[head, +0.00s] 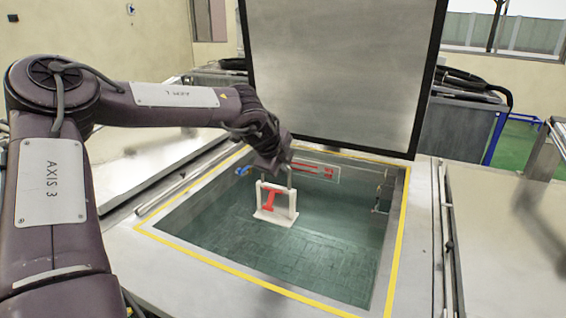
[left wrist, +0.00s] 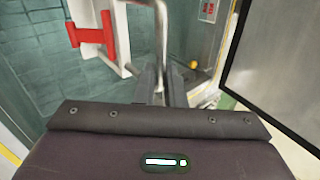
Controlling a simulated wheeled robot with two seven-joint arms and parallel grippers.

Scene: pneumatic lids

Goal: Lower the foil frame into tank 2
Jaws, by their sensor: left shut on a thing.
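The foil frame (head: 293,200) is a white frame with a red piece (head: 270,201) on it. It hangs upright inside the opening of the tank (head: 300,255), above or at the greenish bottom; I cannot tell whether it touches. My left gripper (head: 288,170) is shut on the frame's thin metal handle above it. In the left wrist view the frame (left wrist: 122,38) shows at the upper left, with the gripper fingers (left wrist: 160,82) on the handle. The tank's lid (head: 345,70) stands raised behind the opening. My right gripper is not in view.
A yellow line borders the tank opening (head: 398,255). A red marked label (head: 316,170) and a blue fitting (head: 242,171) are on the far inner wall. A closed lid (head: 515,235) lies to the right, with another flat cover (head: 125,185) on the left.

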